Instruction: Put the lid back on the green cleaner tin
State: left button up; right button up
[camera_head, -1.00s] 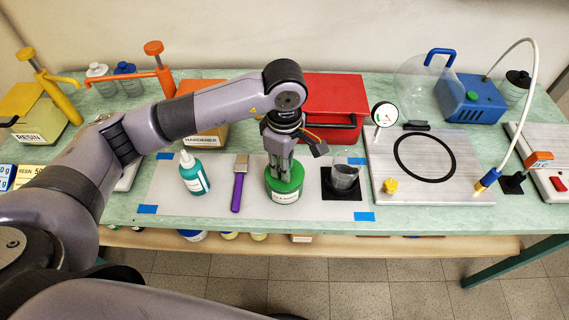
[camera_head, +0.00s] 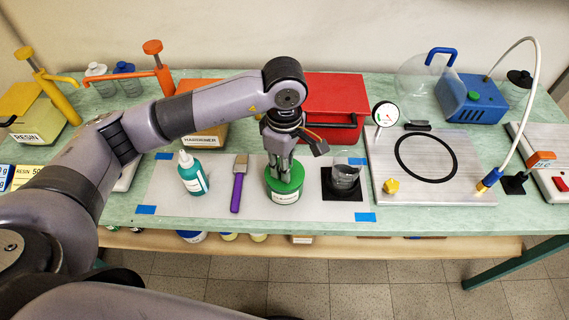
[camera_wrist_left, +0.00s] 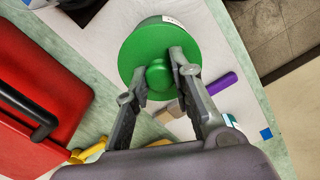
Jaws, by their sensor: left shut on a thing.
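The green cleaner tin (camera_head: 285,197) stands upright on the pale mat, with a white label on its side. Its green lid (camera_head: 293,184) sits on top of the tin; I cannot tell whether it is fully seated. In the left wrist view the lid (camera_wrist_left: 136,50) is a wide green disc with a round knob (camera_wrist_left: 159,75) in its middle. My left gripper (camera_head: 280,178) points down from above, shut on the lid's knob. Its two fingers (camera_wrist_left: 159,73) stand on either side of the knob in the left wrist view. My right gripper is not in view.
A clear cup (camera_head: 345,176) stands on a black square just right. A red box (camera_head: 333,97) is behind. The mat's front strip is clear.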

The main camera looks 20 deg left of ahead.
pick_arm(q)
jog(key=shift+f+b, duration=0.2)
jog(key=shift+b, duration=0.7)
dwell(1.2)
dwell(0.3)
jog(key=o, duration=0.8)
jog(key=shift+c, duration=0.2)
jog(key=shift+o, duration=0.2)
jog(key=o, duration=0.4)
jog(key=shift+o, duration=0.2)
jog(key=shift+r, duration=0.2)
jog(key=shift+r+p, duration=1.45)
jog(key=shift+r, duration=1.9)
